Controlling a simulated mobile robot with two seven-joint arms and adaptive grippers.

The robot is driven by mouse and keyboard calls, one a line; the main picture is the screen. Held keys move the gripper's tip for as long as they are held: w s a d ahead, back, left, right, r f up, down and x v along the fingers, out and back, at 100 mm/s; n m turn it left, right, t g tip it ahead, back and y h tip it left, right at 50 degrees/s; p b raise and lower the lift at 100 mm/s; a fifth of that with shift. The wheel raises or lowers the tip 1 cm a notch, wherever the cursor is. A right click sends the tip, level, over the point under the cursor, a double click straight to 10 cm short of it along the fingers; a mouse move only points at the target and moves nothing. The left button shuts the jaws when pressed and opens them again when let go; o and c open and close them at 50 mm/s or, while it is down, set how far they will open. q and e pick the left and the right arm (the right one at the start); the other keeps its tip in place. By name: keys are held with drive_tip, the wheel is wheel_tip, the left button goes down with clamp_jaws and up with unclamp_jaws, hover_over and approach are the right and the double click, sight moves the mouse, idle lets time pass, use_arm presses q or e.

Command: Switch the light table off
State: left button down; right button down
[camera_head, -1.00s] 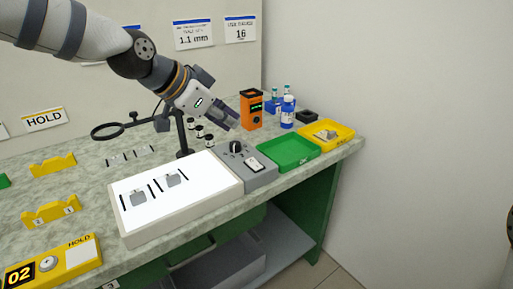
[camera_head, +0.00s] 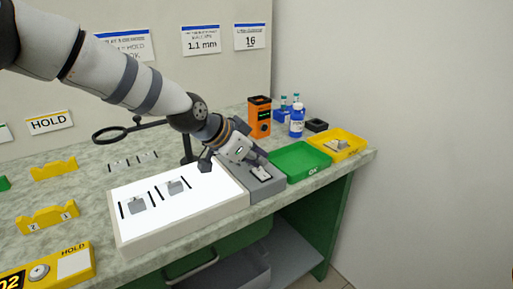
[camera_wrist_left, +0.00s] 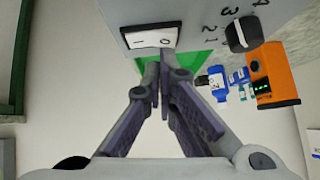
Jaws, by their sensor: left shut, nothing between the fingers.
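The light table (camera_head: 200,208) stands on the bench with its top glowing white. Two grey pieces and dark bars lie on it. Its grey control box (camera_head: 267,187) adjoins its right end. The white rocker switch (camera_head: 261,175) on the box also shows in the wrist view (camera_wrist_left: 150,38), marked I and 0. My left gripper (camera_head: 260,162) is shut and empty, its fingertips beside the switch near the 0 end. In the wrist view the fingertips (camera_wrist_left: 160,60) look very close to the switch; I cannot tell whether they touch. A numbered black knob (camera_wrist_left: 242,34) shows there too. My right gripper is not in view.
A green tray (camera_head: 300,173) and a yellow tray (camera_head: 360,145) stand right of the box. An orange device (camera_head: 259,117) and blue bottle (camera_head: 297,122) stand behind. A magnifier (camera_head: 110,135) on a stand is behind the table.

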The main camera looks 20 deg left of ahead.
use_arm(q)
drive_tip(key=shift+f, duration=0.1)
drive_tip(key=shift+w+a+f+n+g+h+b, duration=0.15)
drive_tip(key=shift+f+b, duration=0.1)
drive_tip(key=shift+f, duration=0.15)
drive_tip(key=shift+w+a+f+n+g+h+b, duration=0.1)
drive_tip(key=shift+f+n+g+h+b, duration=0.1)
drive_tip(key=shift+f, duration=0.2)
drive_tip(key=shift+s+r, duration=0.15)
drive_tip(key=shift+r, duration=0.05)
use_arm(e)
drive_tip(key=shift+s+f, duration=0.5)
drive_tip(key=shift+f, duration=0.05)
use_arm(q)
drive_tip(key=shift+s+d, duration=0.1)
drive_tip(key=shift+d, duration=0.05)
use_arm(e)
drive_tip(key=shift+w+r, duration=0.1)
